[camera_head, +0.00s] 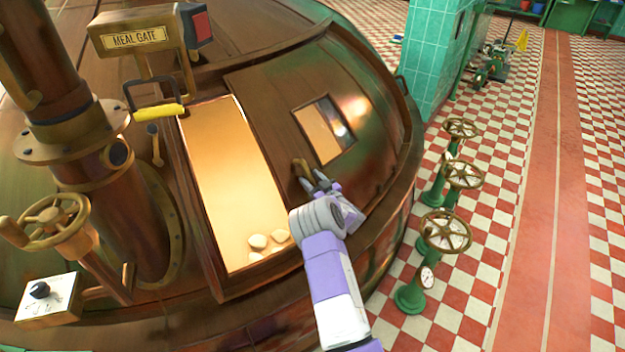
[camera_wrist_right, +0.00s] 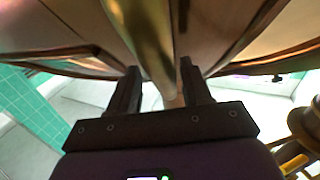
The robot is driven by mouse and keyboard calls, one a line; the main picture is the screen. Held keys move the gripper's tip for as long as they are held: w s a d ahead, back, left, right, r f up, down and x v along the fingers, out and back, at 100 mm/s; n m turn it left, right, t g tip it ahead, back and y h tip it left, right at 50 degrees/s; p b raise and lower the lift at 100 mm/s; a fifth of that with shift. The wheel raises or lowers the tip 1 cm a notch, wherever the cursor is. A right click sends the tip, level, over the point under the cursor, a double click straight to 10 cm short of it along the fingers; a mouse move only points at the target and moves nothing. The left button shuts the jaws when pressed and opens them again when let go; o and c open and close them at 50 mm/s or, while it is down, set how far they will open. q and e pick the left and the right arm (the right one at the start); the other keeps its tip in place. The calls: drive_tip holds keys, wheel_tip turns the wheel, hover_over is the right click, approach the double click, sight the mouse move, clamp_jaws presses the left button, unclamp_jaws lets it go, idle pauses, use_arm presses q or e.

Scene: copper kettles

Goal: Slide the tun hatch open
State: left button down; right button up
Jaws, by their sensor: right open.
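The tun hatch (camera_head: 270,115) is a copper panel with a small glazed window (camera_head: 324,130) on the domed copper tun. It stands to the right of a long opening (camera_head: 225,165) that shows a glowing yellow inside with several pale lumps at its lower end. A brass handle (camera_head: 300,170) stands on the panel. My right gripper (camera_head: 316,183) is at this handle. In the right wrist view, its open fingers (camera_wrist_right: 160,68) stand on either side of the brass bar (camera_wrist_right: 150,35); I cannot tell whether they touch it. My left gripper is not in view.
A "MEAL GATE" box (camera_head: 138,40) with a yellow-gripped lever (camera_head: 158,112) stands left of the opening. A copper pipe column (camera_head: 75,130) with a handwheel rises at far left. Green valve stands (camera_head: 432,265) with brass wheels stand right of the tun on checkered floor.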

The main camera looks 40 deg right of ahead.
drive_tip(key=s+p, duration=0.1)
drive_tip(key=s, duration=0.6)
drive_tip(key=shift+s+a, duration=0.15)
drive_tip(key=shift+a, duration=0.3)
